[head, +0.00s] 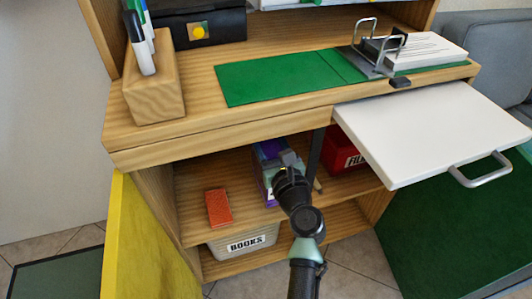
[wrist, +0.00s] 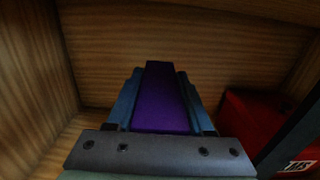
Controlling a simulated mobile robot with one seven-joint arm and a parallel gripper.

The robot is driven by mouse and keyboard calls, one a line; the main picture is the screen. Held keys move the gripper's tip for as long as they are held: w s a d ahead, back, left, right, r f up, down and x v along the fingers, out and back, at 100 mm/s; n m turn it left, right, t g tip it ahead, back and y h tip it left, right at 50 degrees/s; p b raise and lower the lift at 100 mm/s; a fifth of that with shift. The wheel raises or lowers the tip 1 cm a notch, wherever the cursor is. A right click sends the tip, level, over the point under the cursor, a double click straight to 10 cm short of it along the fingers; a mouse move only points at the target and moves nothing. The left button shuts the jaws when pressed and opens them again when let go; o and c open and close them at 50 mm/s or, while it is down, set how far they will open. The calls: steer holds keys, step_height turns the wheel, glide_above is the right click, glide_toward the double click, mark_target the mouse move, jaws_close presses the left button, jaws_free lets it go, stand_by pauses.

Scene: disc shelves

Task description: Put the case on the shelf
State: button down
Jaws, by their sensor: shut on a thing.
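The purple case (wrist: 160,105) is held upright on edge between the two fingers of my gripper (head: 288,160), which is shut on it. In the head view the case (head: 269,149) shows only in part, behind my gripper. It is inside the open compartment under the desk top, over the middle shelf board (head: 190,178). I cannot tell whether its lower edge touches the board. In the wrist view the compartment's wooden back wall (wrist: 190,65) stands beyond the case.
A red box (head: 342,153) with a partly hidden label stands right of the case, past a dark upright. An orange-red case or book (head: 218,207) lies on the shelf at left. A bin labelled BOOKS (head: 247,243) sits below. A white pull-out board (head: 430,130) juts out at right.

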step_height(320, 180, down, 4)
steer(key=b, duration=0.3)
steer(key=shift+w+a+r, duration=0.1)
steer(key=shift+w+r, duration=0.05)
steer(key=shift+w, duration=0.05)
steer(key=shift+b, duration=0.35)
steer(key=shift+c, duration=1.4)
jaws_free()
steer(key=shift+f, duration=0.2)
